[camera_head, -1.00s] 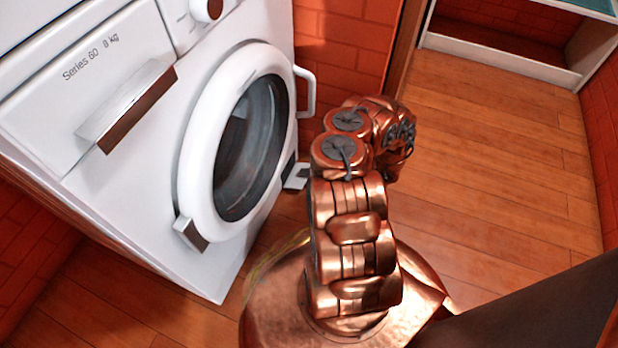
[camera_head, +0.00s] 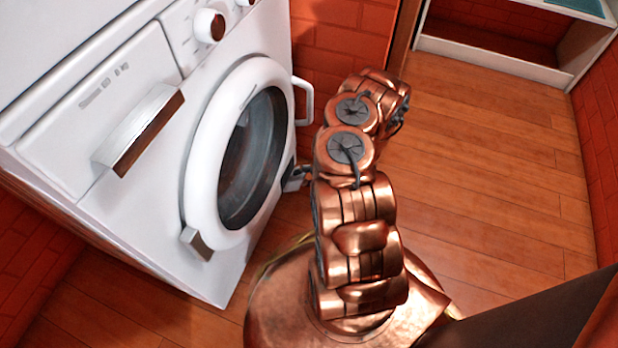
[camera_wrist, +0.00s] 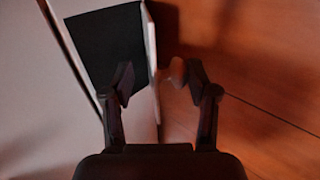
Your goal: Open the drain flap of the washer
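The white washer (camera_head: 150,235) stands at the left in the head view, its round door (camera_head: 200,150) shut. In the wrist view, a dark rectangular opening (camera_wrist: 105,45) shows in its pale front. A thin white panel, seemingly the drain flap (camera_wrist: 150,45), stands out edge-on along the opening's right side. My gripper (camera_wrist: 155,80) is open, with its left finger in front of the dark opening and its right finger on the floor side. The flap's edge lies between the fingers; contact cannot be told. In the head view, my arm largely hides the gripper and flap area.
A red tiled wall (camera_head: 340,45) stands behind. Wooden floor (camera_head: 480,150) is free at the right, up to a white shelf unit (camera_head: 490,62) at the back.

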